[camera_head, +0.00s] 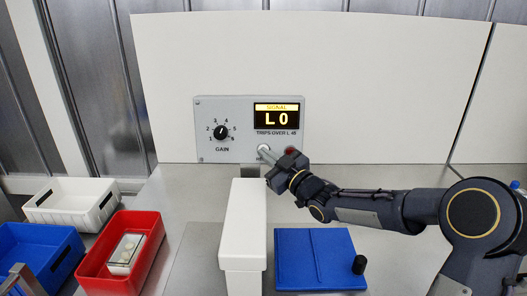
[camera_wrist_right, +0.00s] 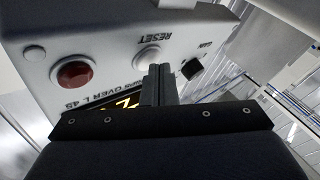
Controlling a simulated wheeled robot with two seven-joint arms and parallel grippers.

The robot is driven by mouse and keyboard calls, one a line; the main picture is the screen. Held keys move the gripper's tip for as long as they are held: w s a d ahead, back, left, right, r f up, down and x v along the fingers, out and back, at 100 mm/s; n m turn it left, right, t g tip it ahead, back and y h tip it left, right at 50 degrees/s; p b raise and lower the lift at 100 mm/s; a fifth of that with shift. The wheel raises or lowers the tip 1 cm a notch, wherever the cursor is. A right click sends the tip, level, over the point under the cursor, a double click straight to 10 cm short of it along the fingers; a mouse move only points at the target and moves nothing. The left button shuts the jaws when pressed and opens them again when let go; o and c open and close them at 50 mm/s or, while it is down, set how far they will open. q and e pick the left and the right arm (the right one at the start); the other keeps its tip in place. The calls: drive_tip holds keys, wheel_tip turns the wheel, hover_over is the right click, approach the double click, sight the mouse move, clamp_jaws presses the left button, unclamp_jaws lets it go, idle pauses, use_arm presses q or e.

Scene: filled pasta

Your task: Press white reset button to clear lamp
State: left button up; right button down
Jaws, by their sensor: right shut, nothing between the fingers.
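The grey panel (camera_head: 234,151) stands upright against the white back board, with a yellow display reading "L0". The white reset button (camera_wrist_right: 147,56) is a round cap under the word RESET in the right wrist view. In the head view it is mostly behind my fingertips. The lamp (camera_wrist_right: 72,74) is a dark red dome beside it; the head view shows it just behind my wrist (camera_head: 290,150). My right gripper (camera_head: 264,150) is shut and empty, its fingertips close to the button; I cannot tell whether they touch. A grey part at the lower left corner may be my left gripper.
A black gain knob (camera_head: 221,132) is on the panel's left. A white block (camera_head: 243,215) stands in front, with a blue board (camera_head: 300,262) at its right. White (camera_head: 70,215), blue (camera_head: 35,243) and red (camera_head: 148,222) bins stand at the left.

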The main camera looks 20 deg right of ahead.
drive_tip(key=shift+s, duration=0.15)
drive_tip(key=shift+s+a+r+b, duration=0.1)
drive_tip(key=shift+s+a+b, duration=0.1)
drive_tip(key=shift+s+b, duration=0.4)
drive_tip(key=shift+s, duration=0.1)
drive_tip(key=s, duration=0.1)
drive_tip(key=s+a+b, duration=0.1)
drive_tip(key=s, duration=0.1)
drive_tip(key=s+r+b, duration=0.1)
drive_tip(key=shift+s+a, duration=0.2)
drive_tip(key=shift+s, duration=0.1)
